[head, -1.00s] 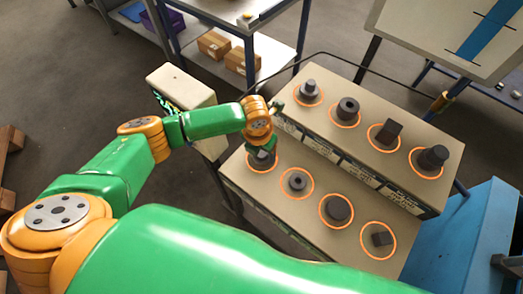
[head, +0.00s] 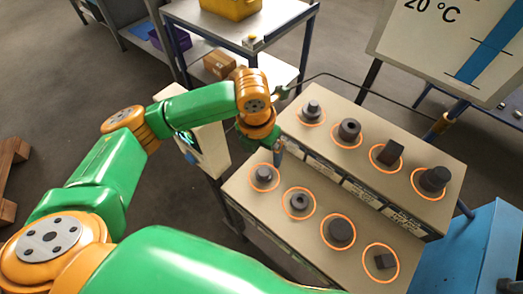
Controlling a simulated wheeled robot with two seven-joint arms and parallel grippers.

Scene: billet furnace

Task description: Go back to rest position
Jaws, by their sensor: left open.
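My left arm comes in from the left, green with orange joints. Its gripper (head: 262,143) hangs above the back left part of the stepped beige stand, mostly hidden behind the orange wrist. It is apart from the dark billets. The nearest billet on the lower step is the dark billet (head: 264,174) in an orange ring, just below the gripper. My right gripper is not in view.
The lower step (head: 282,230) and upper step (head: 290,125) each carry several dark billets in orange rings. A blue cabinet (head: 470,245) stands at the right. A temperature board (head: 430,45) is behind. A shelf table (head: 225,25) holds a yellow bin (head: 230,6).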

